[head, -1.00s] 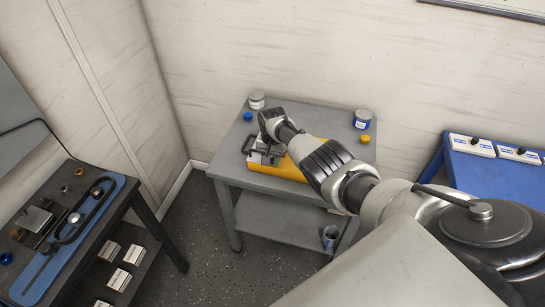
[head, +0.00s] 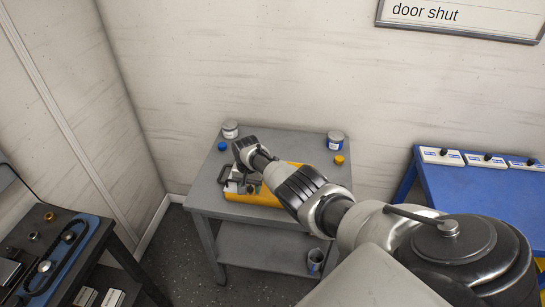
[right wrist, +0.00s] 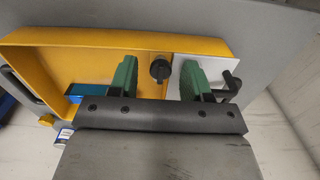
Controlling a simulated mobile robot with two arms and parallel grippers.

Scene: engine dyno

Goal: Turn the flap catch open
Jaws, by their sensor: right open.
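A yellow case (head: 262,196) sits on the grey table, mostly covered by my right arm. In the right wrist view the yellow case (right wrist: 60,50) has a pale plate (right wrist: 207,72) at its right part. A small black knob (right wrist: 160,69), apparently the flap catch, stands by the border of the yellow and the plate. My right gripper (right wrist: 158,76) is open, with green fingers on either side of the knob and gaps to it. In the head view my right gripper (head: 243,176) is over the left end of the case, its fingers hard to see. My left gripper is out of view.
The grey table (head: 205,195) also carries two cans (head: 335,141) (head: 230,130), a blue cap (head: 222,147) and a yellow cap (head: 339,160). A blue bench (head: 480,195) is at right, a dark bench (head: 90,250) at lower left. A black handle (right wrist: 232,85) is beside the right finger.

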